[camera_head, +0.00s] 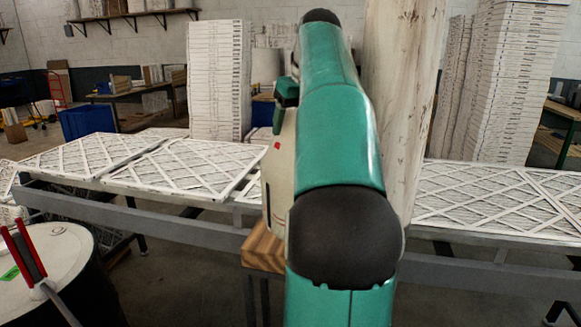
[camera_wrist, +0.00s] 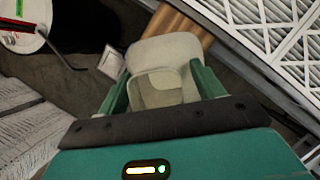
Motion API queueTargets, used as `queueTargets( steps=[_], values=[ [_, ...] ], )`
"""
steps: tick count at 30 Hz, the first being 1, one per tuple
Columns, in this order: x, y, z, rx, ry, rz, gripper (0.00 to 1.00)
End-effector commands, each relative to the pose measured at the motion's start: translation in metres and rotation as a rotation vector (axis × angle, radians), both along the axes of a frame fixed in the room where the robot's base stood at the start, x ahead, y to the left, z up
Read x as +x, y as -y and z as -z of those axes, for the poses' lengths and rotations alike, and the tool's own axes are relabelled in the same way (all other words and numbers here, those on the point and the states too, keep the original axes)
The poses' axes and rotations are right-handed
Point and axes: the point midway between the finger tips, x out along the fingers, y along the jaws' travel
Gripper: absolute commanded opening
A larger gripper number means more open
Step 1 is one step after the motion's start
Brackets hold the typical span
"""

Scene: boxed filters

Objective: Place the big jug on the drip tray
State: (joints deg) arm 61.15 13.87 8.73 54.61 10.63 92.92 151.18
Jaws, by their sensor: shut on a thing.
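The big jug is cream-coloured and shows in the wrist view (camera_wrist: 172,48), between the two green fingers of my gripper (camera_wrist: 158,84). My gripper is shut on it, around its handle part (camera_wrist: 150,90). In the head view, my green arm covers most of a cream body with a small red mark, which looks like the jug (camera_head: 279,190). The jug appears above or beside a wooden top (camera_head: 262,250); I cannot tell whether it touches it. I cannot pick out the drip tray with certainty.
A white drum (camera_head: 60,255) with a red-handled tool (camera_head: 25,250) stands at the left. A grey-framed bench (camera_head: 150,215) carrying white filters (camera_head: 190,165) runs across behind the arm. A pale upright post (camera_head: 400,80) rises behind my arm. A small pale square (camera_wrist: 110,62) lies left of the jug.

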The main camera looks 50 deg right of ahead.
Motion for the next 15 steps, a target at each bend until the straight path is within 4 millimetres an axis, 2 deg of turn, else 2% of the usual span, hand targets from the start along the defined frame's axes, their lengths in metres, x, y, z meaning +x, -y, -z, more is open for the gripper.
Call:
queueTargets(
  steps=[6, 12, 15],
  values=[
    [0.031, 0.032, 0.022, 0.002, 0.002, -0.003, 0.00],
    [0.050, 0.052, 0.055, 0.003, 0.001, -0.003, 0.00],
    [0.055, 0.058, 0.063, 0.001, 0.003, -0.003, 0.00]
  ],
)
